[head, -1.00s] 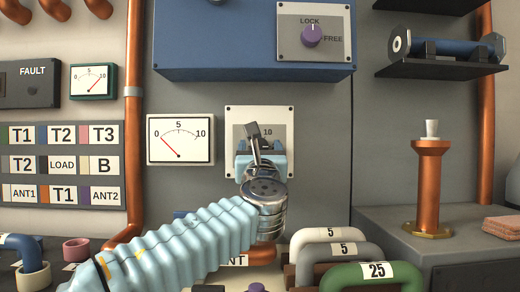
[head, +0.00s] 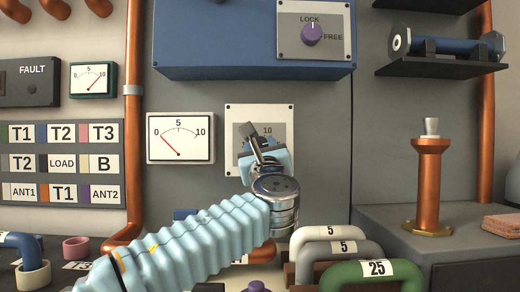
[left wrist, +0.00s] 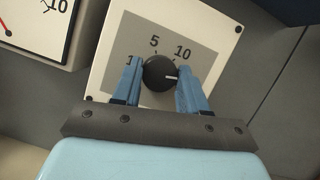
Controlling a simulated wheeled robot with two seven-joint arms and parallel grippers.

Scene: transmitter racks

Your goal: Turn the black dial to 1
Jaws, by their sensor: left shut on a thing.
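The black dial (left wrist: 160,73) is on a grey-and-white panel (left wrist: 106,72) marked 1, 5 and 10. Its white mark points to the right in the left wrist view, below the 10. My left gripper (left wrist: 160,70) has one blue finger on each side of the dial and is shut on it. In the head view the same panel (head: 231,118) is upright on the grey cabinet. There my left gripper (head: 262,152) is tilted in front of it and hides the dial and most of the scale. My right gripper is not in view.
A white meter (head: 180,138) is just left of the panel. A blue box (head: 230,45) with a purple LOCK/FREE knob (head: 312,33) juts out above. Numbered handles, including a green one (head: 350,274), stand low at the right. A copper post (head: 430,185) is farther right.

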